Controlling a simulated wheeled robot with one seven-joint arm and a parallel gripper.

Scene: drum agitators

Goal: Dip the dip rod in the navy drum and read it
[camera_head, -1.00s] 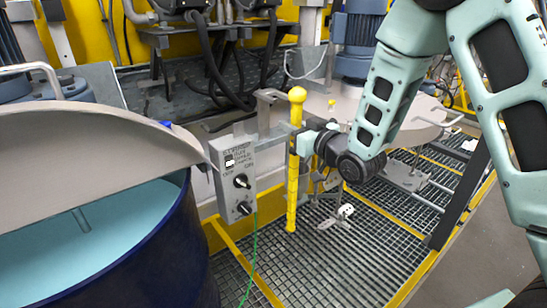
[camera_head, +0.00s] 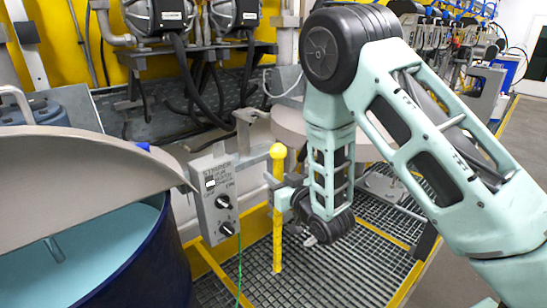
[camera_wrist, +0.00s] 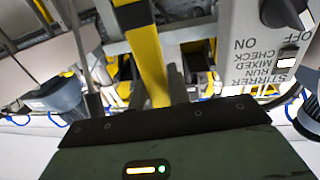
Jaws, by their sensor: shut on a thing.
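The navy drum (camera_head: 150,270) stands at the lower left of the head view, holding light blue liquid (camera_head: 95,245). A grey lid (camera_head: 75,170) is tilted over part of its opening. My gripper (camera_head: 280,193) is shut on the yellow dip rod (camera_head: 278,235), right of the drum and apart from it. The rod is upright, with a round knob on top. In the wrist view the rod (camera_wrist: 148,65) runs up from the gripper's dark edge (camera_wrist: 160,122). The fingertips are hard to make out there.
A grey switch box (camera_head: 215,200) with two knobs and a green cable sits between drum and rod; it also shows in the wrist view (camera_wrist: 262,45). Yellow-edged floor grating (camera_head: 340,265) lies below. Pumps and black hoses (camera_head: 200,75) stand behind.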

